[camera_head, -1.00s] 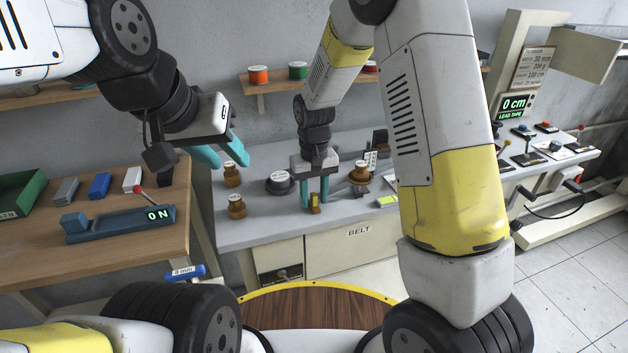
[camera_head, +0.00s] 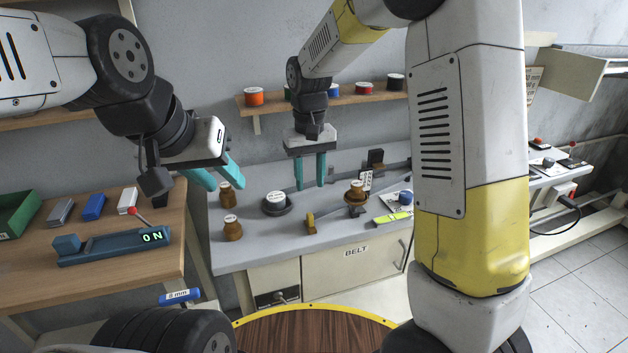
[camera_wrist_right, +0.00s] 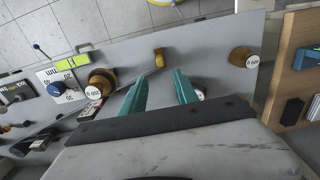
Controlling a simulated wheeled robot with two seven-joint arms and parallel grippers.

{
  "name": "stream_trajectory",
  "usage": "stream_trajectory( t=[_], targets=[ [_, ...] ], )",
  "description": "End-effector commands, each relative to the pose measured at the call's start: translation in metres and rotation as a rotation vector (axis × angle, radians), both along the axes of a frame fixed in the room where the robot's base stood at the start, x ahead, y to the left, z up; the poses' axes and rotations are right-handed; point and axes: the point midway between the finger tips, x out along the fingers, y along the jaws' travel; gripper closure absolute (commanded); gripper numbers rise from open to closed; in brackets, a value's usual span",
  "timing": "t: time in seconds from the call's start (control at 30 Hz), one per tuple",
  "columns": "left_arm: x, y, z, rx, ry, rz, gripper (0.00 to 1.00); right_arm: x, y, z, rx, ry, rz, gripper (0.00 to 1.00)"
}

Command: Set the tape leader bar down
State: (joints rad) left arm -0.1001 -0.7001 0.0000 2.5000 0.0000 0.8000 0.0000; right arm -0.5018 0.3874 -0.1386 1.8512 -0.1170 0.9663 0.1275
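A small yellow-brass piece (camera_head: 311,222), which I take to be the tape leader bar or its grip, rests on the grey bench below my right gripper. A dark strip runs right from it toward a brown spool. In the right wrist view the brass piece (camera_wrist_right: 159,59) lies beyond the fingertips, apart from them. My right gripper (camera_head: 310,187) hangs above the bench, fingers down, open and empty. In the right wrist view its teal fingers (camera_wrist_right: 158,78) have a clear gap.
Brown weights (camera_head: 232,228) and a dark round holder (camera_head: 276,204) stand on the bench left of the brass piece. A brown spool (camera_head: 356,196) and a yellow-green marker (camera_head: 393,218) are at right. The wooden table (camera_head: 120,270) carries a blue device reading ON.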

Motion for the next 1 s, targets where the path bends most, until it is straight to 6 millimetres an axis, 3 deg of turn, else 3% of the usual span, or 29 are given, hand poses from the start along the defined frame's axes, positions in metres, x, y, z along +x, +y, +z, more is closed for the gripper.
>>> stream_trajectory(
  t=[0.13, 0.27, 0.4, 0.53, 0.8, 1.0],
  targets=[
    [0.000, 0.000, 0.000, 0.000, 0.000, 0.000, 0.64, -0.009, -0.014, 0.023, 0.032, -0.028, -0.021, 0.64],
    [0.000, 0.000, 0.000, 0.000, 0.000, 0.000, 0.64, -0.032, -0.044, 0.058, 0.096, -0.093, -0.065, 0.64],
    [0.000, 0.000, 0.000, 0.000, 0.000, 0.000, 0.64, -0.070, -0.079, 0.095, 0.169, -0.189, -0.117, 0.64],
    [0.000, 0.000, 0.000, 0.000, 0.000, 0.000, 0.64, -0.111, -0.106, 0.117, 0.218, -0.287, -0.162, 0.64],
    [0.000, 0.000, 0.000, 0.000, 0.000, 0.000, 0.64, -0.179, -0.137, 0.131, 0.262, -0.464, -0.233, 0.64],
    [0.000, 0.000, 0.000, 0.000, 0.000, 0.000, 0.64, -0.196, -0.142, 0.129, 0.266, -0.511, -0.250, 0.64]
  ],
)
